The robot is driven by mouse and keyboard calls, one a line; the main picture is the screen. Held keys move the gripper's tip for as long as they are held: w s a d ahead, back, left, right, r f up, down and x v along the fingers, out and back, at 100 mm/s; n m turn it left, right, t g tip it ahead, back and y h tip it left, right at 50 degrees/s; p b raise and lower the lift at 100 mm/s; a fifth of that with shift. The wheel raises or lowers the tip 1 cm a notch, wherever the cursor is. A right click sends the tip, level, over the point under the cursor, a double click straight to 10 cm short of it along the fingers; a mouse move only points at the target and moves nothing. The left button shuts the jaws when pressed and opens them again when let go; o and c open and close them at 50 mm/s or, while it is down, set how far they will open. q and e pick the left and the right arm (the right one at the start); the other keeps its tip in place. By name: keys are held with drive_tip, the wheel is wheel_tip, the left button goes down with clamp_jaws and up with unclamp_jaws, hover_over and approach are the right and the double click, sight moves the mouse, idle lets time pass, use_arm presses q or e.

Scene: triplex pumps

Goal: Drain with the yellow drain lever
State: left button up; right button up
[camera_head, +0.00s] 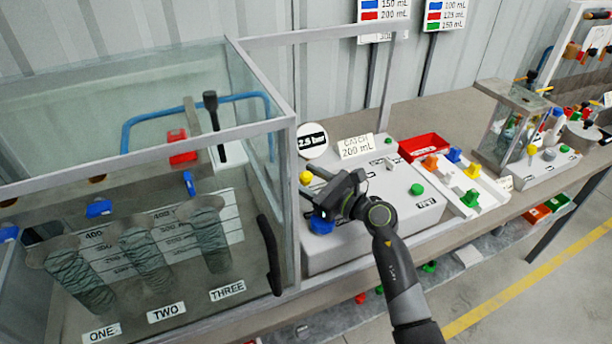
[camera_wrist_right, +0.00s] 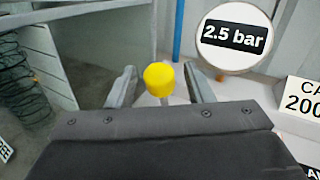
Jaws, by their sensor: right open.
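The yellow drain lever's round yellow knob (camera_head: 305,177) shows at the left end of the white pump box (camera_head: 350,240), by the glass tank's right edge. It also shows in the right wrist view, where the yellow knob (camera_wrist_right: 159,77) sits on a thin pale stem. My right gripper (camera_head: 315,183) is open, its fingers pointing toward the knob. In the wrist view the two fingers stand on either side of the knob, with gaps; contact cannot be told. My left gripper is not in view.
The glass tank (camera_head: 265,75) stands at left, with cylinders labelled ONE, TWO and THREE. A 2.5 bar gauge (camera_head: 313,140) and a "CATCH 200 mL" sign (camera_head: 356,146) are behind the gripper. A blue knob (camera_head: 321,223) is below it. A red tray (camera_head: 424,147) lies right.

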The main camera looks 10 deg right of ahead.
drive_tip(key=shift+w+a, duration=0.2)
drive_tip(key=shift+a, duration=0.05)
drive_tip(key=shift+c, duration=0.5)
clamp_jaws()
drive_tip(key=shift+r, duration=0.1)
drive_tip(key=w+g+h+p, duration=0.1)
drive_tip(key=p, duration=0.3)
drive_tip(key=w+m+g+p, duration=0.1)
drive_tip(key=p, duration=0.3)
drive_tip(key=w+a+r+g+h+p, duration=0.1)
drive_tip(key=p, duration=0.3)
drive_tip(key=shift+w+m+g+h, duration=0.1)
drive_tip(key=shift+m+g+h, duration=0.2)
drive_tip(key=shift+m, duration=0.1)
drive_tip(key=shift+w+f+p, duration=0.15)
drive_tip(key=shift+p, duration=0.25)
drive_tip(key=shift+w+a+f+g, duration=0.15)
drive_tip(key=shift+f+g, duration=0.1)
drive_tip(key=shift+g, duration=0.15)
